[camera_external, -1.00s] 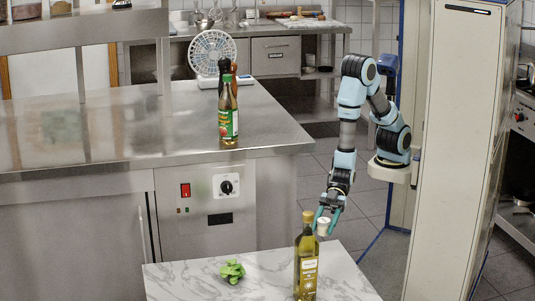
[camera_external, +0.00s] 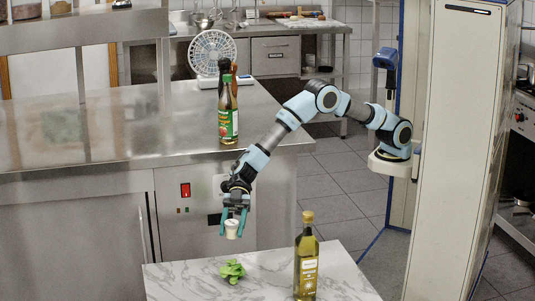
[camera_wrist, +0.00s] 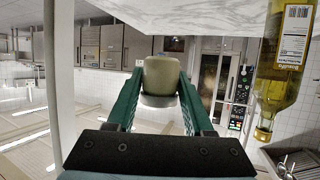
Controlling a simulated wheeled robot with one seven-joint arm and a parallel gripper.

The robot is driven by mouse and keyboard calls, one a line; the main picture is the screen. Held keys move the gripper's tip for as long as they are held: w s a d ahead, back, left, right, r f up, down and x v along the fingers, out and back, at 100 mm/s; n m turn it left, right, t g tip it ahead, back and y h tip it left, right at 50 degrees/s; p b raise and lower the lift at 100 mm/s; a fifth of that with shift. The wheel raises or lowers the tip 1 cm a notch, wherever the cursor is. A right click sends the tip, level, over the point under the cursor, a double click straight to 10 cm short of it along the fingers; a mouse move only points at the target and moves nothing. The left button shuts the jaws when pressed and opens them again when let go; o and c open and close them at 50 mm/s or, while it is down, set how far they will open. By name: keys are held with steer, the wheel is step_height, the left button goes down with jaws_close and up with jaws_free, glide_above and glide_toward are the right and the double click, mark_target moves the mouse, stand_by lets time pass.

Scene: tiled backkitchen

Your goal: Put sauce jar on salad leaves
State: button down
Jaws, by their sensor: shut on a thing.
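My gripper (camera_external: 233,222) is shut on the sauce jar (camera_external: 232,230), a small whitish jar, and holds it in the air. The jar is above and just behind the salad leaves (camera_external: 232,271), apart from them. The green leaves lie on the marble table toward its left side. In the wrist view the jar (camera_wrist: 161,78) sits between the two green fingers (camera_wrist: 160,92). The leaves cannot be made out in the wrist view.
An oil bottle (camera_external: 306,262) stands upright on the marble table (camera_external: 180,275), right of the leaves; it also shows in the wrist view (camera_wrist: 285,75). A steel counter (camera_external: 150,130) behind holds sauce bottles (camera_external: 228,115) and a white fan (camera_external: 212,52).

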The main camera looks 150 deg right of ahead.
mark_target(233, 264)
step_height(233, 264, down, 10)
steer(key=shift+d+r+b, duration=0.1)
steer(key=shift+r+b, duration=0.05)
steer(key=shift+b, duration=0.15)
stand_by(0.3)
steer(key=shift+c, duration=1.4)
jaws_free()
